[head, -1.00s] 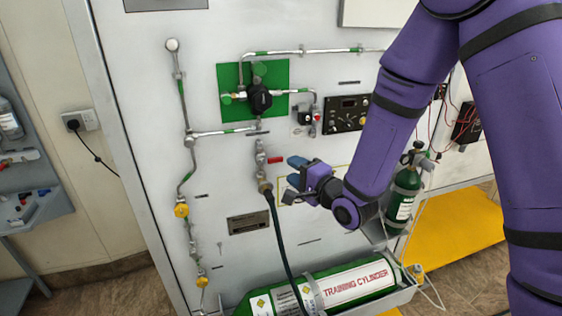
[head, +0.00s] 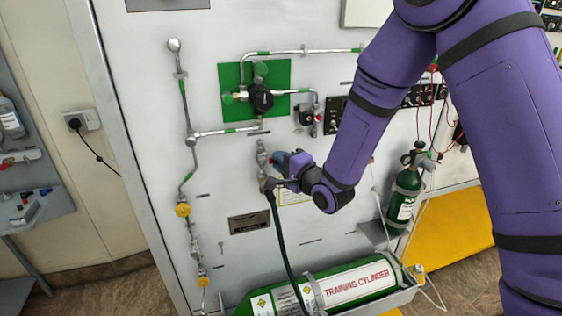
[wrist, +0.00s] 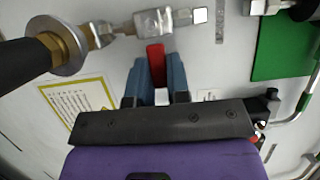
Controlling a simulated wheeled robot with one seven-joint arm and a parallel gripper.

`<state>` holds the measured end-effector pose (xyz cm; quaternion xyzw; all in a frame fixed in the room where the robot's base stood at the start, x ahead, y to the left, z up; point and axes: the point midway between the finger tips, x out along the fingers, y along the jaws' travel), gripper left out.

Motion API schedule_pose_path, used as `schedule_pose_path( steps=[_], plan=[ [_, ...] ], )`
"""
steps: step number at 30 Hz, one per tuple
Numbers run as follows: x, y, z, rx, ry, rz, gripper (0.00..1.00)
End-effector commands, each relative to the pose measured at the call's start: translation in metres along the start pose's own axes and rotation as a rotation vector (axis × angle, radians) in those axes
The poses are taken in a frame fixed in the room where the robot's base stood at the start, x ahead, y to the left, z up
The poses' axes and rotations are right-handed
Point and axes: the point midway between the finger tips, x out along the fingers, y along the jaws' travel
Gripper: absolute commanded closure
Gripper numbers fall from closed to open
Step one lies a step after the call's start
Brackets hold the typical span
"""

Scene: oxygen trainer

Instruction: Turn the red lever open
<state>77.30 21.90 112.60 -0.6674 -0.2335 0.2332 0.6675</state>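The red lever (wrist: 156,62) shows in the wrist view, pointing down from the metal valve (wrist: 153,22) on the pipe. My gripper (wrist: 160,72) has its two blue fingers on either side of the lever. They look closed against its sides, with only a lever-wide gap between them. In the head view my gripper (head: 279,163) is at the valve (head: 263,160) on the white panel, reaching in from the right. The lever is mostly hidden behind the fingers there.
A black hose (head: 279,232) hangs below the valve. The green plate with its black regulator (head: 261,98) is above. A green training cylinder (head: 375,279) lies below, and a small green cylinder (head: 405,195) stands at the right. A pipe run (head: 190,142) is on the left.

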Motion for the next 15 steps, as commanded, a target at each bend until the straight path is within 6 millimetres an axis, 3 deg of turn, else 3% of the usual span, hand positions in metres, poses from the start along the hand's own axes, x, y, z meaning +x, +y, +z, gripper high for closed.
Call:
schedule_pose_path(
  steps=[15],
  plan=[
    [-0.0002,-0.0062,0.0001,-0.11,0.0,0.045,1.0]
  ],
)
